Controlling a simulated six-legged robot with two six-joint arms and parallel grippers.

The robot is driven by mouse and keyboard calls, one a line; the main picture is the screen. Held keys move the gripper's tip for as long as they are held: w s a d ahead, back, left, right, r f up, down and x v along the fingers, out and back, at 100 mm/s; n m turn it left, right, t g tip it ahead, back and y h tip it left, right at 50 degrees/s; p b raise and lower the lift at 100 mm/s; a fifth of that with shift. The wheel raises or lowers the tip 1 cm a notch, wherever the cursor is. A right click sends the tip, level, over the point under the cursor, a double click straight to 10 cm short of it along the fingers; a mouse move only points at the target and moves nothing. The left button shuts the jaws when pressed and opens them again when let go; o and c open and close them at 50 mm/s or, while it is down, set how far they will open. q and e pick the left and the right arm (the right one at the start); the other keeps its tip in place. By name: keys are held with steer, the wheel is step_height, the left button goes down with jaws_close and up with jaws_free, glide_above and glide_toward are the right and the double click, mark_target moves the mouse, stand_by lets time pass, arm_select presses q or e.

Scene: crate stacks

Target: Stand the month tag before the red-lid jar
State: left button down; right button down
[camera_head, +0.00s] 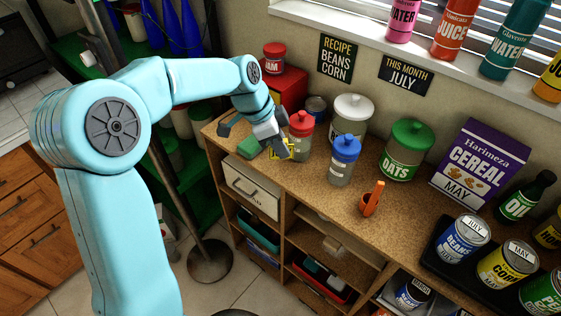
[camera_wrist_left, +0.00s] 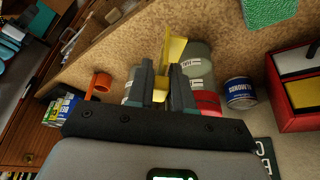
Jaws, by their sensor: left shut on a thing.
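The yellow month tag (camera_head: 285,152) is in the jaws of my left gripper (camera_head: 277,146), low over the counter at the front left of the red-lid jar (camera_head: 302,147). In the left wrist view the tag (camera_wrist_left: 176,50) sticks out between the two fingers (camera_wrist_left: 162,88), which are shut on it. The red lid (camera_wrist_left: 206,102) shows just beyond the fingers there. I cannot tell whether the tag touches the counter, and its text is unreadable. My right gripper is not in view.
Blue-lid (camera_head: 344,172), white-lid (camera_head: 352,105) and green-lid (camera_head: 406,155) jars stand to the right. A green block (camera_head: 248,147) lies left of the gripper. An orange object (camera_head: 372,198) stands near the counter's front edge. The wall sign (camera_head: 405,75) reads "THIS MONTH JULY".

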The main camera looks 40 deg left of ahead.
arm_select(q)
step_height(320, 180, down, 6)
steer(key=shift+r, duration=0.2)
steer(key=shift+w+f, duration=0.1)
steer(key=shift+f, duration=0.2)
steer(key=shift+f, duration=0.1)
steer(key=c, duration=1)
jaws_free()
